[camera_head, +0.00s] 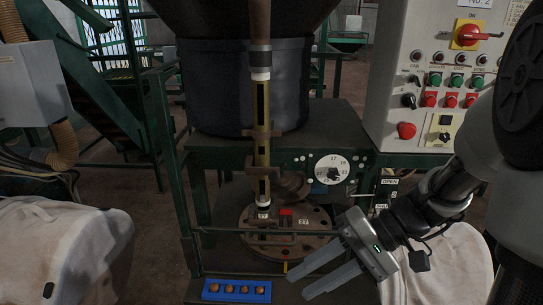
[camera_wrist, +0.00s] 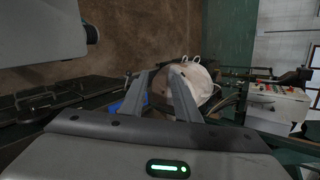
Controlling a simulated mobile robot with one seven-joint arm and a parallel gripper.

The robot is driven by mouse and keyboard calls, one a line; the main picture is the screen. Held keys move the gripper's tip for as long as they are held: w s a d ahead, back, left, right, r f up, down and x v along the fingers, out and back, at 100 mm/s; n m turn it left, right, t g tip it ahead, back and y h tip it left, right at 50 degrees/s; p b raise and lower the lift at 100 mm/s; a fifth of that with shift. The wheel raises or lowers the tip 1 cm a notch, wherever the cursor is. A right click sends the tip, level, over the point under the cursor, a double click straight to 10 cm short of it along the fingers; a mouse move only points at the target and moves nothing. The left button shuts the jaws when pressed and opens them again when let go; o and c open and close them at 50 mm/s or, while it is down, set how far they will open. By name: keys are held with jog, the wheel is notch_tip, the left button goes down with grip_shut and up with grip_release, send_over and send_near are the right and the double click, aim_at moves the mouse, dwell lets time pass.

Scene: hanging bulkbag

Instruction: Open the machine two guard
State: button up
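The control panel marked No. 2 (camera_head: 440,75) stands at the upper right in the head view. Below it is the green machine frame (camera_head: 300,158), with a green horizontal bar (camera_head: 225,231) in front of a round rusty flange (camera_head: 320,240). I cannot tell for sure which part is the guard; this bar may belong to it. A small OPEN label (camera_head: 390,181) is on the frame's right side. My gripper (camera_head: 294,284) is low in front of the machine, right of the blue tray, its two fingers apart and nothing seen between them. The fingers also show apart in the wrist view (camera_wrist: 163,72).
A blue tray (camera_head: 237,291) with several round brown pieces is at the bottom. White bulk bags stand at left (camera_head: 62,250) and right (camera_head: 450,262). A vertical yellow-and-black pipe (camera_head: 262,115) rises above the flange. A white dial (camera_head: 332,169) is on the frame.

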jog(key=w+d+f+m+t+y+b, duration=0.25)
jog(key=w+f+y, duration=0.2)
jog(key=w, duration=0.25)
jog(key=m+t+b, duration=0.1)
jog(key=m+t, duration=0.2)
jog(key=t, duration=0.3)
send_near(271, 244)
jog(key=shift+n+y, duration=0.25)
jog(key=shift+y, duration=0.2)
jog(key=x, duration=0.7)
jog(key=f+x, duration=0.1)
jog(key=x, duration=0.2)
jog(key=shift+w+f, duration=0.1)
jog(key=shift+w, duration=0.25)
jog(key=shift+c, duration=0.4)
grip_shut()
